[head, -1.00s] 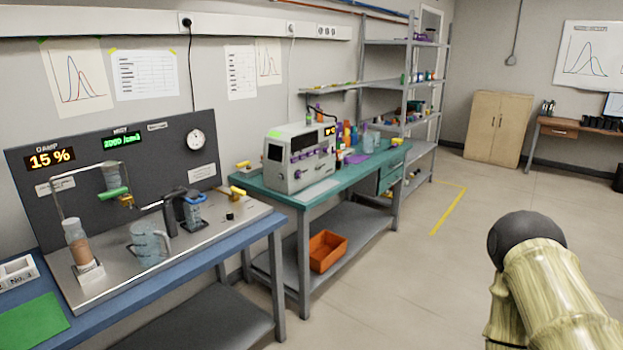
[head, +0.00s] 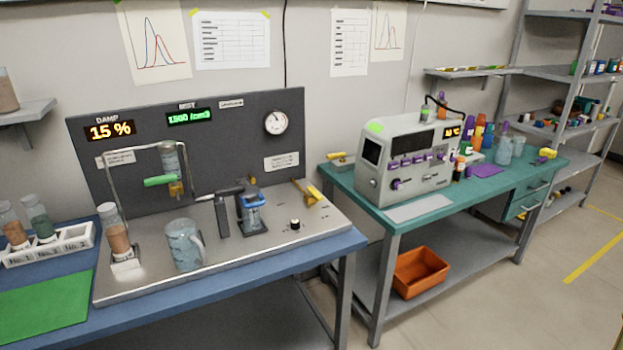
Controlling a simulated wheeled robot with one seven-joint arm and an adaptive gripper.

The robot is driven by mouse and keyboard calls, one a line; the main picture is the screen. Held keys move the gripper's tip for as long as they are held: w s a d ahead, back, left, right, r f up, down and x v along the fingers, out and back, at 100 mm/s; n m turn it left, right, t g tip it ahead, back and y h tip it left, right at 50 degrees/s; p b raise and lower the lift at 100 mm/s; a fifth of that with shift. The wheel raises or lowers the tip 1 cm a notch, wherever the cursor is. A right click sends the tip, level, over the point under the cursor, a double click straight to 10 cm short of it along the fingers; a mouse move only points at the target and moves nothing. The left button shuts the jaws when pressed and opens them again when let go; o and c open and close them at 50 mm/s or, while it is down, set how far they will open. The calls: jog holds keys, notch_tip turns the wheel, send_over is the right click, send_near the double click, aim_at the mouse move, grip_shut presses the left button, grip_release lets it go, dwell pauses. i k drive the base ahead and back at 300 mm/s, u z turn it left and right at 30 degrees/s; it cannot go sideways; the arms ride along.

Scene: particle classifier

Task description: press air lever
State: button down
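A steel apparatus plate (head: 270,248) lies on the blue bench, with a dark upright panel (head: 230,140) behind it. A yellow-handled lever (head: 306,192) stands at the plate's right rear, beside a small black knob (head: 295,224). A green-handled lever (head: 160,181) sits at left below a small glass vessel. I cannot tell from labels which one is the air lever. My gripper is not in view, and nothing of my arm touches the apparatus.
A jug (head: 183,246), a vial of brown powder (head: 114,232) and a black stand with a blue-topped cup (head: 251,205) occupy the plate. A white rack (head: 50,245) and green mat (head: 42,302) lie left. The green-topped bench (head: 440,196) stands right, an orange bin (head: 419,272) beneath.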

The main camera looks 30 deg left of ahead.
aim_at(312, 192)
jog(key=u, duration=0.7)
jog(key=i, duration=0.85)
jog(key=u, duration=0.9)
